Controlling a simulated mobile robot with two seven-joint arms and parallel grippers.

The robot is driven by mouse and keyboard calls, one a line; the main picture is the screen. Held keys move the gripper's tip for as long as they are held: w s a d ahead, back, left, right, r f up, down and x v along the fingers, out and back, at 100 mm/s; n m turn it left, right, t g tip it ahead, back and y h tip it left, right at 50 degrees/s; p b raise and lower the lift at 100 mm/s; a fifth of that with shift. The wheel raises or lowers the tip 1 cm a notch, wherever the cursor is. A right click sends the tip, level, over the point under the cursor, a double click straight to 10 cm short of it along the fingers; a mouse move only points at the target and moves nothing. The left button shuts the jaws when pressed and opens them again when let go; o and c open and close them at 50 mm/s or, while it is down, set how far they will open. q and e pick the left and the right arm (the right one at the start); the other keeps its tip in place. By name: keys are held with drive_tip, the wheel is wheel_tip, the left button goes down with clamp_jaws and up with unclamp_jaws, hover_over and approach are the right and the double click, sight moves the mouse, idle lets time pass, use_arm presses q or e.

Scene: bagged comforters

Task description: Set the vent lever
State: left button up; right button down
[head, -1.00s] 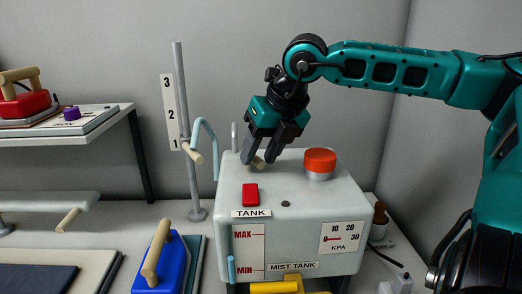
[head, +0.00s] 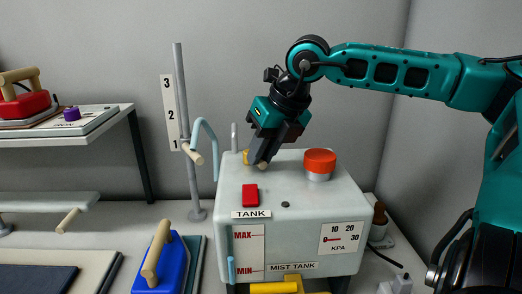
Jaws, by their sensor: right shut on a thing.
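The mist tank (head: 290,195) is a pale grey box on the bench. On its top, toward the back left, is a small vent lever with a wooden tip (head: 263,166) and a brass-yellow part (head: 246,157). My right gripper (head: 259,158) reaches down from the upper right and is shut on the lever. Its fingers hide most of the lever, so its exact angle is hard to tell. My left gripper is out of view.
A red cap (head: 320,161) stands right of the lever, and a red button (head: 250,195) is in front. A pale blue hooked pipe (head: 210,140) and a numbered pole (head: 186,110) stand left. A blue iron (head: 165,265) is at the front left.

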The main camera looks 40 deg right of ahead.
drive_tip(key=shift+d+r+n+y+p, duration=0.15)
drive_tip(key=shift+d+n+y+p, duration=0.3)
drive_tip(key=shift+n, duration=0.65)
drive_tip(key=n, duration=0.1)
drive_tip(key=d+n+g+y+p, duration=0.1)
drive_tip(key=shift+w+n, duration=0.15)
drive_tip(key=shift+n, duration=0.15)
drive_tip(key=n, duration=0.1)
drive_tip(key=d+n+y+p, duration=0.1)
drive_tip(key=shift+w+n+g, duration=0.25)
drive_tip(key=shift+n+g, duration=0.15)
drive_tip(key=shift+w+d+f+n+g, duration=0.1)
drive_tip(key=shift+w+d+n+g, duration=0.1)
drive_tip(key=shift+n, duration=0.35)
drive_tip(key=shift+w+d+f+n+g, duration=0.1)
drive_tip(key=shift+n+g, duration=0.1)
drive_tip(key=shift+n, duration=0.35)
drive_tip(key=shift+w+d+n+g+y, duration=0.15)
drive_tip(key=shift+n+g+y, duration=0.1)
drive_tip(key=shift+n, duration=0.3)
drive_tip(key=shift+w+d+n+g+y, duration=0.15)
drive_tip(key=shift+n+g, duration=0.1)
drive_tip(key=shift+n, duration=0.3)
drive_tip(key=c, duration=1.1)
unclamp_jaws()
drive_tip(key=shift+o, duration=0.2)
